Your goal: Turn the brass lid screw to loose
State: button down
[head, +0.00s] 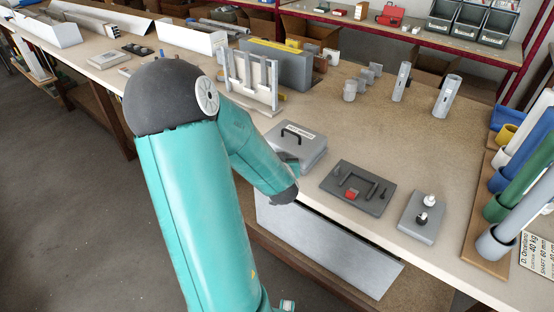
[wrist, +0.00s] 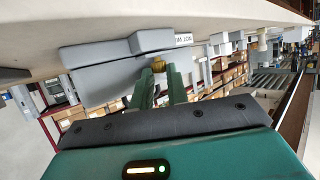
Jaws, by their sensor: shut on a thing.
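The brass lid screw (wrist: 158,65) shows in the wrist view as a small yellowish knob at the side of a grey lidded box (wrist: 100,62). The two green fingers of my gripper (wrist: 159,73) are closed on it from both sides, and their tips cover part of it. The screw's turn position cannot be read. In the head view a grey box with a black handle on its lid (head: 303,137) stands at the bench's front edge. My teal arm reaches down in front of it there, and hides the screw and my gripper in that view.
Right of the box lie a dark plate with a handle and red block (head: 351,195) and a grey block with knobs (head: 422,217). A white rack (head: 262,82) stands behind the box. Coloured tubes (head: 523,165) fill the right end.

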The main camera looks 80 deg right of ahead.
dwell(0.4)
jog(key=c, duration=1.4)
grip_release()
jog(key=shift+o, duration=0.2)
jog(key=shift+s, duration=0.1)
jog(key=shift+d, duration=0.1)
jog(key=shift+w+m+g, duration=0.15)
jog(key=shift+m+g, duration=0.55)
jog(key=shift+g, duration=0.1)
jog(key=shift+w+m+g, duration=0.15)
jog(key=shift+m+g, duration=0.55)
jog(key=shift+g, duration=0.1)
jog(key=shift+w+m+g, duration=0.25)
jog(key=shift+m+g, duration=0.35)
jog(key=shift+g, duration=0.2)
jog(key=shift+w+m+g, duration=0.2)
jog(key=shift+m+g, duration=0.4)
jog(key=shift+g, duration=0.2)
jog(key=shift+w+m+g, duration=0.2)
jog(key=shift+m+g, duration=0.9)
